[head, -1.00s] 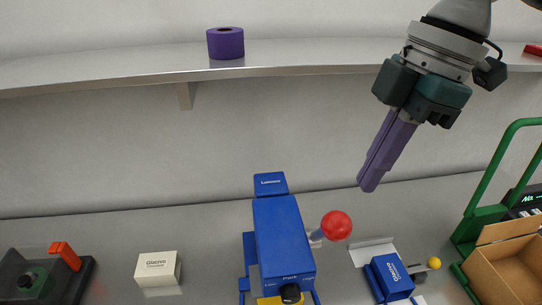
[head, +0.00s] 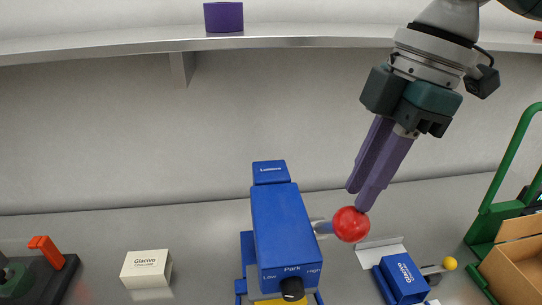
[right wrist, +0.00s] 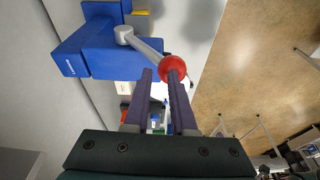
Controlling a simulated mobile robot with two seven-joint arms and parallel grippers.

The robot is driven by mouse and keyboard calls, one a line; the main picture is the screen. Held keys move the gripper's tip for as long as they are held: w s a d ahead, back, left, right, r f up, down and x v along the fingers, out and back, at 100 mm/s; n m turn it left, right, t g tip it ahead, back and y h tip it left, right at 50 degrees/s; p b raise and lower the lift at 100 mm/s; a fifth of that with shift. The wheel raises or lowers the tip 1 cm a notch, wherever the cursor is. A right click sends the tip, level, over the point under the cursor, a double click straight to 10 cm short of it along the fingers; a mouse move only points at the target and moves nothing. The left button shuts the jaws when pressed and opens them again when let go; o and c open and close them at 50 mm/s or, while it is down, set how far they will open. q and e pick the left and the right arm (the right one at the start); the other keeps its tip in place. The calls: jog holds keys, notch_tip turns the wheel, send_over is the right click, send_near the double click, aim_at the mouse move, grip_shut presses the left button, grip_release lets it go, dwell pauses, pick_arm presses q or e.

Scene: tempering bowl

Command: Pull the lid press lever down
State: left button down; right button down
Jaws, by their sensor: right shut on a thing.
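The blue press (head: 285,222) stands on the counter, with a black knob (head: 292,289) under the words Low, Park and High. Its lever is a grey rod (head: 322,227) on the right side, ending in a red ball (head: 351,225). My right gripper (head: 358,200) reaches down from the upper right, its purple fingertips at the top of the ball. In the right wrist view the red ball (right wrist: 173,68) is at the fingertips, and the grey rod (right wrist: 146,45) runs to the blue body. The gripper is shut on the ball; the exact contact is partly hidden.
A small blue device (head: 404,277) with a yellow ball (head: 450,263) stands to the right, beside a cardboard box (head: 515,270) and a green frame (head: 490,222). A white box (head: 146,268) and an orange-handled device (head: 46,252) are at left. A shelf (head: 300,42) runs above.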

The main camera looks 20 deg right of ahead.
jog(key=shift+w+f, duration=0.1)
jog(key=shift+w, duration=0.05)
jog(key=x, duration=0.1)
jog(key=b+x, duration=0.1)
jog(key=x, duration=0.2)
jog(key=shift+d+f+b, duration=0.2)
jog(key=shift+d+b, duration=0.2)
jog(key=d+p, duration=0.1)
jog(key=s+d+r+p, duration=0.1)
jog(key=d, duration=0.1)
dwell(0.3)
